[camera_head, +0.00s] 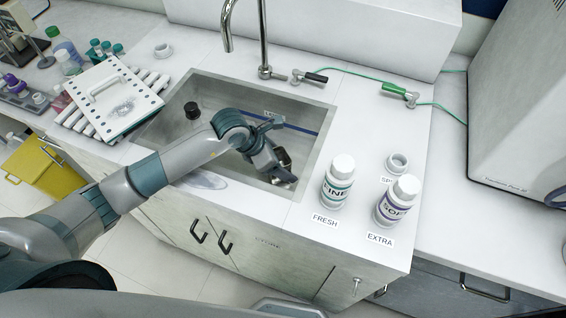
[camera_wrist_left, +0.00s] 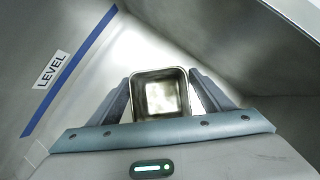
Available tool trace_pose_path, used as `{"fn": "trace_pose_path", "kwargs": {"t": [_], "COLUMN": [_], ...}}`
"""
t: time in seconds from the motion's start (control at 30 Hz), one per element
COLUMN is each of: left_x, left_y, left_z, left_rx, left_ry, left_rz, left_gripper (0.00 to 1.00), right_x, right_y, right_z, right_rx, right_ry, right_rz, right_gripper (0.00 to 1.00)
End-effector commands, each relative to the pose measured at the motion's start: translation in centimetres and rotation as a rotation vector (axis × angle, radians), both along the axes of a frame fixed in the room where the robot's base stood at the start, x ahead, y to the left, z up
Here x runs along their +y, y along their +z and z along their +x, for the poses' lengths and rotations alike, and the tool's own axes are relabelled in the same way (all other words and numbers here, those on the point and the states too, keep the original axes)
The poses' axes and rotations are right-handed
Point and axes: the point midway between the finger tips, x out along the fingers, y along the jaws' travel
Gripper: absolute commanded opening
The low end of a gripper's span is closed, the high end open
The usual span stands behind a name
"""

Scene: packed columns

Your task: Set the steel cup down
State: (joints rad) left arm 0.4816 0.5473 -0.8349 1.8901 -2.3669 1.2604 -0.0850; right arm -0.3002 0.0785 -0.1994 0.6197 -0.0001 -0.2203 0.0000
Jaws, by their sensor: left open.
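The steel cup (camera_wrist_left: 160,96) shows in the left wrist view as a shiny, open-topped vessel with a squarish rim. It is between the two fingers of my left gripper (camera_wrist_left: 160,84), which are open on either side of it. In the head view my left gripper (camera_head: 284,174) reaches down into the right part of the sink (camera_head: 312,120). A small shiny part of the cup (camera_head: 284,157) shows beside the fingers; the rest is hidden. Whether its base touches the sink floor is hard to tell. My right gripper is not in view.
A LEVEL label (camera_wrist_left: 52,70) and blue line (camera_wrist_left: 75,65) mark the sink wall. The FINE bottle (camera_head: 337,182) and SOFT bottle (camera_head: 397,202) stand right of the sink. A faucet (camera_head: 263,40) rises behind it. A black-topped item (camera_head: 192,110) is in the sink's left part.

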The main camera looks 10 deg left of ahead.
Motion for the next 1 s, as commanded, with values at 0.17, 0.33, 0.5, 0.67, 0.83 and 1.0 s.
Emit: {"fn": "trace_pose_path", "kwargs": {"t": [0.17, 0.33, 0.5, 0.67, 0.83, 1.0], "left_x": [1.1, 2.4, 3.6, 4.3, 4.6, 4.6], "left_y": [2.0, 4.6, 7.1, 8.8, 9.5, 9.6], "left_z": [-0.6, -1.5, -2.3, -2.8, -3.1, -3.1], "left_rx": [-0.003, -0.005, -0.005, -0.002, -0.001, 0.0], "left_ry": [-0.001, -0.001, -0.001, 0.0, 0.0, 0.0], "left_rz": [0.002, 0.002, 0.003, 0.001, 0.003, 0.002], "left_gripper": [0.73, 0.73, 0.73, 0.73, 0.73, 0.73], "right_x": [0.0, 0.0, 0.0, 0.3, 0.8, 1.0], "right_y": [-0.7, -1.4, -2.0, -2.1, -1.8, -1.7], "right_z": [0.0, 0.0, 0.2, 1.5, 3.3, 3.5], "right_rx": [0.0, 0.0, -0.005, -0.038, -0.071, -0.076], "right_ry": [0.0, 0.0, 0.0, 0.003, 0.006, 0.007], "right_rz": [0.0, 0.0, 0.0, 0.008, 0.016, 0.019], "right_gripper": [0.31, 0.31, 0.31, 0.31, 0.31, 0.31]}}
